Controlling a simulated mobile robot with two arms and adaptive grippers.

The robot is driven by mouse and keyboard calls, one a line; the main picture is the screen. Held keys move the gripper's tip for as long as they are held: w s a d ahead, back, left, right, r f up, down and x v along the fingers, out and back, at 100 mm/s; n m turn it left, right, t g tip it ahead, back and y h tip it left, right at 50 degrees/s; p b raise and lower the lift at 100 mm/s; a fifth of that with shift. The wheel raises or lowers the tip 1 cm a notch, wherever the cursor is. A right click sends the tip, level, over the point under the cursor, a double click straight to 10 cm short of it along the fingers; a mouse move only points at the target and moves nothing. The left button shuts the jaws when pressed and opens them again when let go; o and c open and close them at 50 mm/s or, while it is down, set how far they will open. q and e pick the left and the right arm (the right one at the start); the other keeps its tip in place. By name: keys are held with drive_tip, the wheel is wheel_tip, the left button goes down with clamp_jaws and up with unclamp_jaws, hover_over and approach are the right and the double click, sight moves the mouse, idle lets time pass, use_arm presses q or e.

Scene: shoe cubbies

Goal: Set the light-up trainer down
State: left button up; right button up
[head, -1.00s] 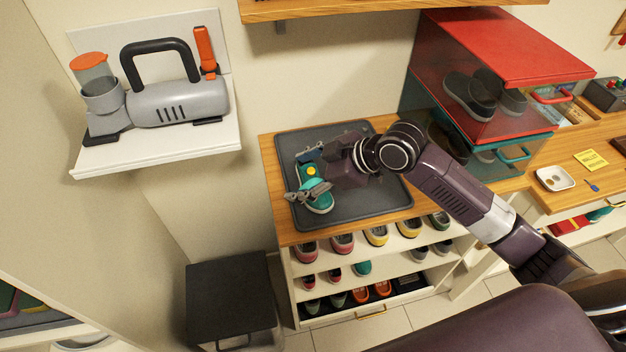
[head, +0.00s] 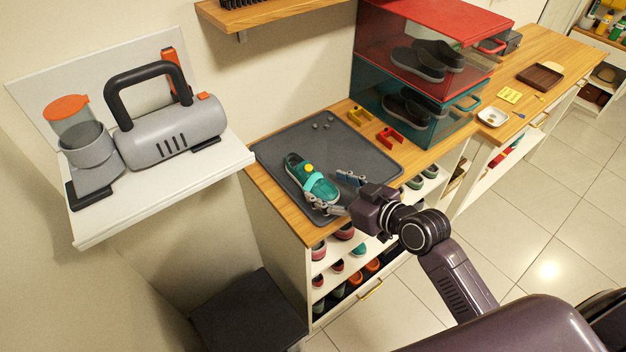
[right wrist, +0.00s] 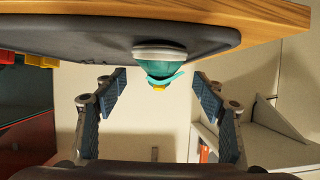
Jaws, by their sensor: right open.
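The light-up trainer (head: 312,180), teal with a pale sole and a yellow spot on top, rests sole down on the dark grey tray (head: 285,148). My right gripper (head: 340,193) is open beside the trainer, on its near right side, with one finger to each side and nothing held. In the right wrist view the picture is upside down. The trainer (right wrist: 160,68) shows there end-on against the tray (right wrist: 75,42), apart from the two spread fingers (right wrist: 162,95). My left gripper is not in view.
Red and teal clear boxes (head: 412,62) with dark shoes stand behind the tray. Red clips (head: 389,138) lie beside it. Shelves of small shoes (head: 345,232) are below the top. A grey machine (head: 172,137) stands on a white shelf at left. Bare tray lies behind the trainer.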

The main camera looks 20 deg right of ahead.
sight(319, 182)
drive_tip(key=x, duration=0.3)
drive_tip(key=p+x, duration=0.1)
drive_tip(key=shift+w+a+r, duration=0.15)
drive_tip(key=shift+w+r, duration=0.1)
drive_tip(key=shift+w+a+f, duration=0.1)
drive_tip(key=shift+w+f, duration=0.1)
drive_tip(key=shift+w, duration=0.1)
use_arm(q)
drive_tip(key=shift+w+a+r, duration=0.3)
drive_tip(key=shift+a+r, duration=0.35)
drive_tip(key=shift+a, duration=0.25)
use_arm(e)
drive_tip(key=shift+s, duration=0.1)
drive_tip(key=c, duration=1)
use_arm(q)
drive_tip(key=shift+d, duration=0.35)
use_arm(e)
drive_tip(key=c, duration=0.3)
drive_tip(key=shift+r, duration=0.1)
